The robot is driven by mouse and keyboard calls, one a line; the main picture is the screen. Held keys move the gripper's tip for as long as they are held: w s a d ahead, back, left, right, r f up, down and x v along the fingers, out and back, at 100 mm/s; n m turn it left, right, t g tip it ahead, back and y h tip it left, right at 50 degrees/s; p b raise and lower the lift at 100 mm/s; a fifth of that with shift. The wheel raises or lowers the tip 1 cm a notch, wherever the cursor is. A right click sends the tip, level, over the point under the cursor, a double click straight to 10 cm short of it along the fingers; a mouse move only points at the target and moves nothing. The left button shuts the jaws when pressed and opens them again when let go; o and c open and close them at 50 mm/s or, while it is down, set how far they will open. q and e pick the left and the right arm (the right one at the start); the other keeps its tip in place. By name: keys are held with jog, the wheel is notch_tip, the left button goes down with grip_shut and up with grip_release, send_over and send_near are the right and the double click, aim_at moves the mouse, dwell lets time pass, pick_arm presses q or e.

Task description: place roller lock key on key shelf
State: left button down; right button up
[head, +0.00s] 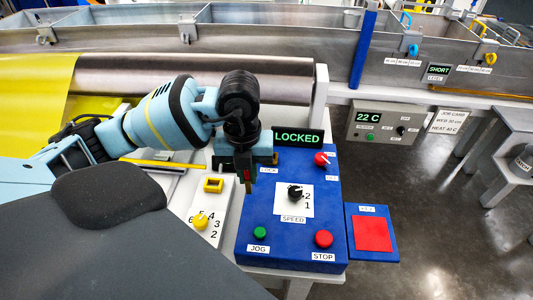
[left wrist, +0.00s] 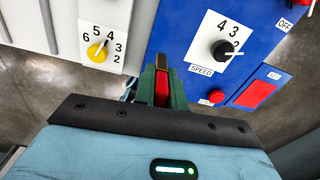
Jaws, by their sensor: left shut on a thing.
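My left gripper (head: 247,180) is above the left edge of the blue control panel (head: 262,218), pointing down. It is shut on the roller lock key (left wrist: 161,85), which shows red with a brass-coloured tip between the green fingers in the left wrist view. In the head view the fingers mostly hide the key. A small blue shelf (head: 352,250) with a red square (head: 372,233) sits right of the panel; it looks like the key shelf, and its label is too small to read. The red square is bare. My right gripper is not in view.
The panel carries a LOCKED display (head: 297,138), a black speed knob (head: 295,193), a green JOG button (head: 260,233) and a red STOP button (head: 323,239). A yellow dial (head: 200,222) stands to the left. A metal roller (head: 200,77) lies behind. Open floor is at the right.

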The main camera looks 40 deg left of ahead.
pick_arm(q)
jog(key=d+r+n, duration=0.2)
jog(key=d+n, duration=0.2)
jog(key=n, duration=1)
jog(key=d+r+n, duration=0.3)
jog(key=d+n, duration=0.1)
jog(key=n, duration=1)
jog(key=shift+d+r+n, duration=0.15)
jog(key=shift+r+n, duration=0.15)
jog(key=shift+w, duration=0.15)
